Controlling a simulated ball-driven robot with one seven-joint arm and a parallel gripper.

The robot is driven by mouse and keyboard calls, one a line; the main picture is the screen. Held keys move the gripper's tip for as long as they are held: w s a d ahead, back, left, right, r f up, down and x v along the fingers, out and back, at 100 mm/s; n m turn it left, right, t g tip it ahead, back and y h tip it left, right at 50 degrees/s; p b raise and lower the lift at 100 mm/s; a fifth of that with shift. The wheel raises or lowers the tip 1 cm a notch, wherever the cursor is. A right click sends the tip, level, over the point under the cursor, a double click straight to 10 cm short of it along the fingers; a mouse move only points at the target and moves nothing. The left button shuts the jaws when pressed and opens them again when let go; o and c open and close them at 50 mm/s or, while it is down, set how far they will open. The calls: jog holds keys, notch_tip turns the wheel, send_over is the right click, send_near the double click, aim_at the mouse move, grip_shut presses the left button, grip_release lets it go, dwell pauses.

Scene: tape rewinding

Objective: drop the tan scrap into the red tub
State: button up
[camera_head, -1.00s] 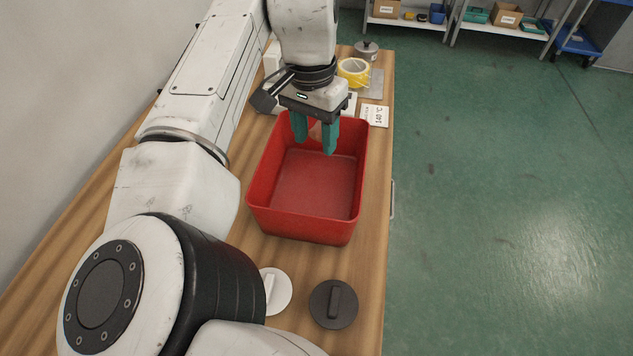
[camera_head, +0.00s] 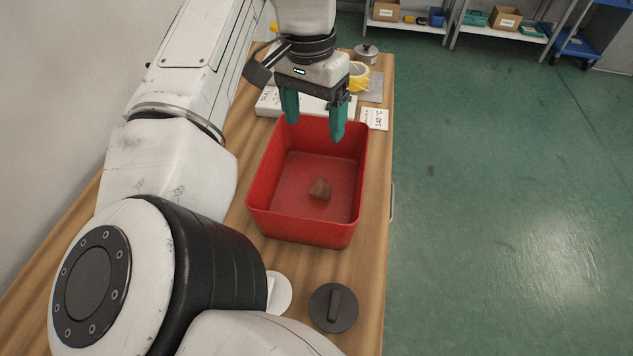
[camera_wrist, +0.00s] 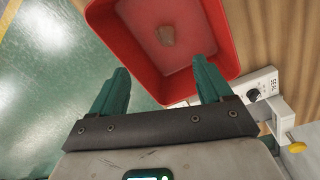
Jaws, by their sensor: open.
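The tan scrap (camera_head: 320,189) lies on the floor of the red tub (camera_head: 262,190), toward the tub's near half. In the wrist view the scrap (camera_wrist: 165,36) also rests inside the tub (camera_wrist: 222,50), apart from the fingers. My gripper (camera_head: 314,122) is open and empty above the tub's far rim. Its two teal fingers (camera_wrist: 160,88) are spread wide, with nothing between them.
A yellow tape roll (camera_head: 359,76) and a metal lidded pot (camera_head: 366,53) stand behind the tub on the wooden table. A white card (camera_head: 374,118) lies by the far right corner. A dark round disc (camera_head: 333,307) and a white one (camera_head: 281,293) lie in front.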

notch_tip(320, 180, up, 6)
jog(key=shift+a+r, duration=0.15)
jog(key=shift+r, duration=0.1)
jog(key=shift+w, duration=0.1)
